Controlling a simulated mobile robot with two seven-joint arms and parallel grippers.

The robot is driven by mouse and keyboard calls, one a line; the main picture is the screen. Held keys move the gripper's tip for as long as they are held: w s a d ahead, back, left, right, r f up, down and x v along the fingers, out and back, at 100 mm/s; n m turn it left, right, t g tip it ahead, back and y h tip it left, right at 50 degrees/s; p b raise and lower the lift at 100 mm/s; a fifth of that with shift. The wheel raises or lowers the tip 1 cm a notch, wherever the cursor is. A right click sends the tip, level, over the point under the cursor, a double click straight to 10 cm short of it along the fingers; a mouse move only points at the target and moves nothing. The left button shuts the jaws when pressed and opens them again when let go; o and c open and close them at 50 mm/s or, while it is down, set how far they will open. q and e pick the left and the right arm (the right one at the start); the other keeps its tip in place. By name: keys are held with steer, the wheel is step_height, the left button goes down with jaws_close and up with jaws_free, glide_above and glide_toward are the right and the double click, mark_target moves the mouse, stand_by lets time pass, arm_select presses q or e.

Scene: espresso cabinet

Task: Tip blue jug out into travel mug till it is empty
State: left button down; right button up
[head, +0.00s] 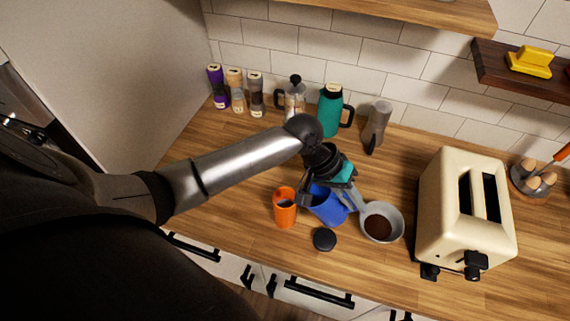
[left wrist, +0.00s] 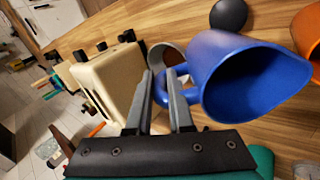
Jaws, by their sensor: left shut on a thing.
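My left gripper (head: 350,196) is shut on the handle of the blue jug (head: 327,207). In the left wrist view the two fingers (left wrist: 166,84) close on the handle of the blue jug (left wrist: 225,75), and its wide mouth shows a dark blue inside with no contents that I can make out. The travel mug (head: 285,209) is orange and stands upright and open on the counter, just left of the jug. Its edge also shows in the left wrist view (left wrist: 308,38). I cannot tell how far the jug is tilted. My right gripper is not in view.
A black lid (head: 324,239) lies in front of the jug. A grey bowl of brown grounds (head: 396,209) is close on the right, then a cream toaster (head: 466,215).

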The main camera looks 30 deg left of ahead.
arm_select(q)
steer(key=shift+w+d+f+g+y+b, duration=0.2)
steer(key=shift+w+d+f+g+y, duration=0.05)
steer(key=shift+d+f+y, duration=1)
steer(key=shift+w+d+f+g+y+b, duration=0.3)
steer(key=shift+d+f+y, duration=0.5)
steer(key=shift+f+y, duration=0.45)
steer(key=shift+w+d+f+g+y+b, duration=0.15)
steer(key=shift+w+d+f+g+y, duration=0.1)
steer(key=shift+d+f+y, duration=1)
steer(key=shift+a+f+h, duration=0.25)
